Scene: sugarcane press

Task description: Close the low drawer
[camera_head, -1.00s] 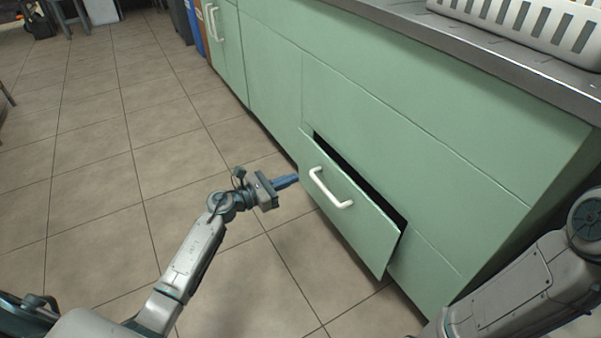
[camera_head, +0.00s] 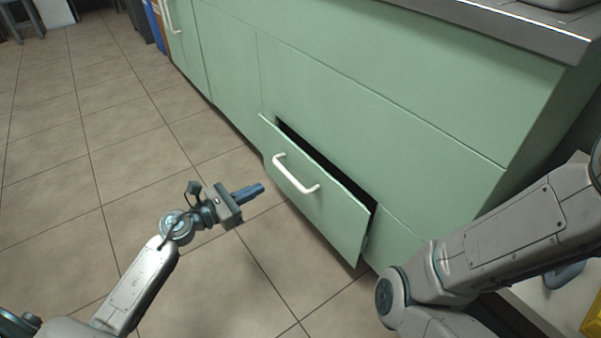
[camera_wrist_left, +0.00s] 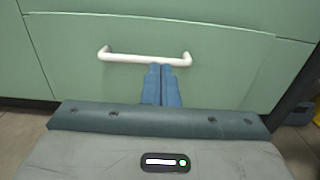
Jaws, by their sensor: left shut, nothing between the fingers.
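The low drawer (camera_head: 315,212) is a green front standing partly open from the cabinet, with a dark gap along its top edge. Its white bar handle (camera_head: 296,174) runs across the front. My left gripper (camera_head: 262,188) is shut and empty, in front of the drawer and left of the handle in the head view. In the left wrist view the blue fingers (camera_wrist_left: 161,86) are together, pointing at the drawer front (camera_wrist_left: 225,75) just below the handle (camera_wrist_left: 145,58). I cannot tell whether they touch it. My right arm shows at the right, but its gripper is out of view.
The green cabinet (camera_head: 390,85) has a dark grey countertop (camera_head: 500,20) above. The tiled floor (camera_head: 90,190) to the left is open. A yellow object (camera_head: 592,318) lies at the lower right edge, beyond my right arm.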

